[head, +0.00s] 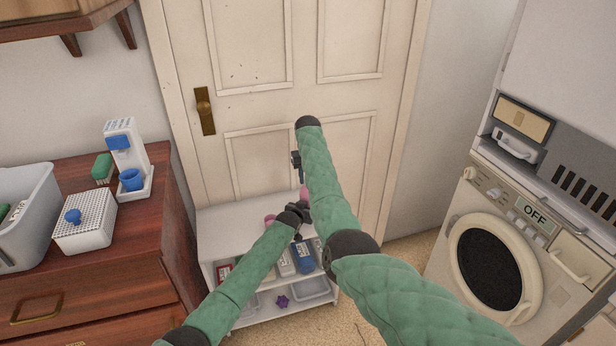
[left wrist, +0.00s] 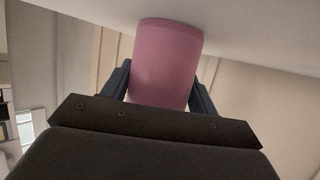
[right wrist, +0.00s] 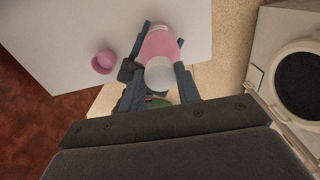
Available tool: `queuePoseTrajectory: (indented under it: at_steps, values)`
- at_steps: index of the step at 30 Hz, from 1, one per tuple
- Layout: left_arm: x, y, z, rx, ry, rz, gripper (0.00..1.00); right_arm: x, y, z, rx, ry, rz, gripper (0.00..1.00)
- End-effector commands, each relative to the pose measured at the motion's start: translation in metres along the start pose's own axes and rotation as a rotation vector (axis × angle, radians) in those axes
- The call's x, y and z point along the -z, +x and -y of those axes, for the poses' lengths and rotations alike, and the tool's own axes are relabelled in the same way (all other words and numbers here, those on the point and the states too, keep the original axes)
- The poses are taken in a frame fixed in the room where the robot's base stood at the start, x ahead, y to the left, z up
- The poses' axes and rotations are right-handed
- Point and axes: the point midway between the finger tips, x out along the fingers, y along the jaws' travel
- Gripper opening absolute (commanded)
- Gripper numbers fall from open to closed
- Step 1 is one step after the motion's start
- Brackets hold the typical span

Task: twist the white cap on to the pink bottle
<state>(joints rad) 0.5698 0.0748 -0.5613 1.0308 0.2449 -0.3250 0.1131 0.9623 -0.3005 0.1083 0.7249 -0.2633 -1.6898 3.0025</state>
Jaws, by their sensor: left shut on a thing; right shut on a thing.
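The pink bottle (right wrist: 160,44) is between the fingers of my left gripper (left wrist: 160,88), which is shut on it. It fills the middle of the left wrist view (left wrist: 165,62) and shows only as a small pink patch in the head view (head: 304,193). The white cap (right wrist: 160,75) sits at the bottle's near end in the right wrist view, in line with it and apparently touching. My right gripper (right wrist: 160,84) is shut on the cap. I cannot tell how far the cap is on its thread. In the head view my right forearm partly hides the grippers.
A white shelf unit (head: 235,212) stands below the grippers, with a pink cup (right wrist: 104,62) on top. Bottles and a purple item (head: 282,301) are on its lower shelves. A brown dresser (head: 150,235) is left, a washing machine (head: 450,280) right, a door (head: 255,100) behind.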

Motion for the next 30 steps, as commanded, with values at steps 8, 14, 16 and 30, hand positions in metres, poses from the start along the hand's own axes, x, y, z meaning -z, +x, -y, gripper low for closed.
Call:
queuePoseTrajectory:
  at_steps: [8, 14, 16, 30]
  values:
    - [-0.004, 0.000, 0.001, 0.001, 0.000, 0.006, 0.00, 0.000, -0.001, -0.002, -0.001, -0.002, -0.001, 0.54]
    - [-0.003, 0.000, 0.001, 0.001, 0.000, 0.005, 0.00, 0.000, 0.000, -0.001, -0.001, -0.002, -0.001, 0.54]
    - [-0.003, 0.000, 0.001, 0.002, 0.000, 0.005, 0.00, 0.000, -0.003, -0.001, -0.001, -0.002, -0.001, 0.54]
    - [-0.002, 0.000, 0.002, 0.002, 0.000, 0.003, 0.00, 0.000, -0.044, -0.001, -0.001, -0.002, -0.002, 0.54]
